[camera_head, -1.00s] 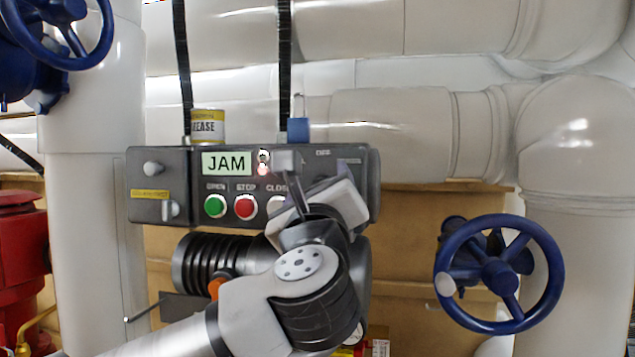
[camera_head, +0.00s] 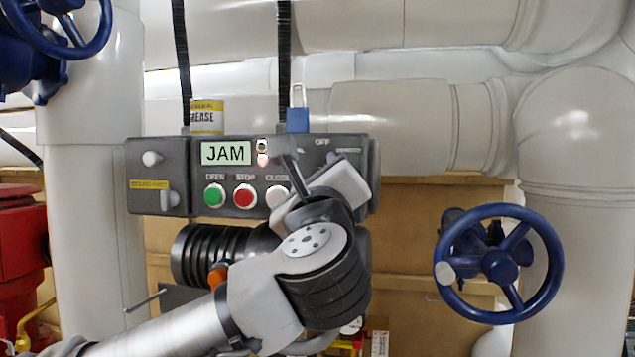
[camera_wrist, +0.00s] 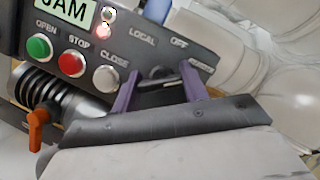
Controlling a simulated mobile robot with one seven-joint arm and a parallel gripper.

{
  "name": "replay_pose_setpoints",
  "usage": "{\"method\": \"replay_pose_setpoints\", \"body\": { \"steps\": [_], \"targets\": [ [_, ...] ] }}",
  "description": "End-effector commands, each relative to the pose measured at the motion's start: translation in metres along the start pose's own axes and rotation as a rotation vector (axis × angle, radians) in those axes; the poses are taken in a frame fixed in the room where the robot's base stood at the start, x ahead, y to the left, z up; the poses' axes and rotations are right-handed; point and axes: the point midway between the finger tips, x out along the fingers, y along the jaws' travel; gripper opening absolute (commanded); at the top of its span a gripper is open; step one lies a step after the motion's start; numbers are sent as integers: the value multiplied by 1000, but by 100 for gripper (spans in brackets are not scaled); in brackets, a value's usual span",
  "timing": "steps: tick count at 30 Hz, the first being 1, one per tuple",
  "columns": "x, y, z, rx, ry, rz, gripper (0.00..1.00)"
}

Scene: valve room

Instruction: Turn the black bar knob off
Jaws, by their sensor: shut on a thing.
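The black bar knob (camera_wrist: 157,73) is on the grey control panel (camera_head: 158,142), below the OFF label and between the LOCAL label and another, partly hidden label at the right. In the wrist view my gripper (camera_wrist: 159,77) has its two purple fingers on either side of the knob and is shut on it. The exact angle of the bar is hard to read because it is small and partly hidden. In the head view my wrist and arm cover the knob; the OFF label shows above them.
The panel has a JAM display (camera_head: 226,153), a green OPEN button (camera_head: 214,195), a red STOP button (camera_head: 245,196) and a white CLOSE button. A blue padlock (camera_head: 298,120) and a grease can (camera_head: 207,117) sit on top. A blue handwheel (camera_head: 540,262) is at the right.

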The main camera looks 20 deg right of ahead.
Motion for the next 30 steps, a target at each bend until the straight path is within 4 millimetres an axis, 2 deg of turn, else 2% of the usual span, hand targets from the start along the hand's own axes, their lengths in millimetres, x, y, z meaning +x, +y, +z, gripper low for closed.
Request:
{"method": "replay_pose_setpoints", "body": {
  "steps": [18, 30],
  "targets": [
    [-1, 0, -2, -516, 2, 213, 21],
    [0, 0, -1, -765, 1, 318, 21]
  ]
}}
